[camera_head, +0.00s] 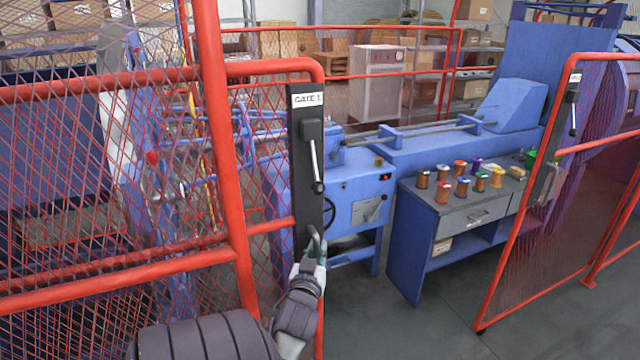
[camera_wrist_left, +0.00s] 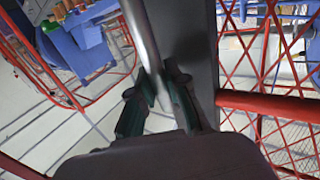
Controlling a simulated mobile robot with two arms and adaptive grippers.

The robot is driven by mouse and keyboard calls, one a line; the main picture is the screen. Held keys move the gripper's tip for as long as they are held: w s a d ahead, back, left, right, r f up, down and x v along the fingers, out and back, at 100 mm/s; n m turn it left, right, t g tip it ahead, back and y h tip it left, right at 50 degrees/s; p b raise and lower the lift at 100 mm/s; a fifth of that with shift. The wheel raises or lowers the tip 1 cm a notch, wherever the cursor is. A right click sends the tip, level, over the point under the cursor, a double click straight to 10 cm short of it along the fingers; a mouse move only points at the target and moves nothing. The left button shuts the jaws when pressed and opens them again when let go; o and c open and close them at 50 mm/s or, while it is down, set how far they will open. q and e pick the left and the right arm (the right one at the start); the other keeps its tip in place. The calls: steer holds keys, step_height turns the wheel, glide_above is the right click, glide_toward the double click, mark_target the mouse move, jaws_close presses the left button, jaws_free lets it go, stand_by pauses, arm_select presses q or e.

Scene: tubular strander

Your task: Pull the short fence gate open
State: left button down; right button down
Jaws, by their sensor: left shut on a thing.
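The short fence gate (camera_head: 275,65) is a red tube frame with mesh at centre left. Its dark upright plate (camera_head: 308,215) carries a "GATE 1" label and a lever (camera_head: 316,170) hanging down. My left gripper (camera_head: 314,248) is low on this plate, below the lever. In the left wrist view, my left gripper (camera_wrist_left: 166,88) is shut on a silver bar handle (camera_wrist_left: 142,35) that runs between its green-tipped fingers, in front of the dark plate (camera_wrist_left: 188,40). The fingers hide part of the bar. My right gripper is out of view.
A second red mesh gate (camera_head: 530,240) with its own dark plate stands at the right. Behind the opening are a blue machine (camera_head: 365,195) and a workbench (camera_head: 450,210) with several spools. Grey floor (camera_head: 400,325) in front is clear.

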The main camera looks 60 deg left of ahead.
arm_select(q)
steer(key=c, duration=1.1)
jaws_free()
steer(key=shift+c, duration=0.2)
glide_toward(321, 203)
steer(key=x, duration=0.4)
steer(key=shift+w+a, duration=0.2)
steer(key=shift+a, duration=0.05)
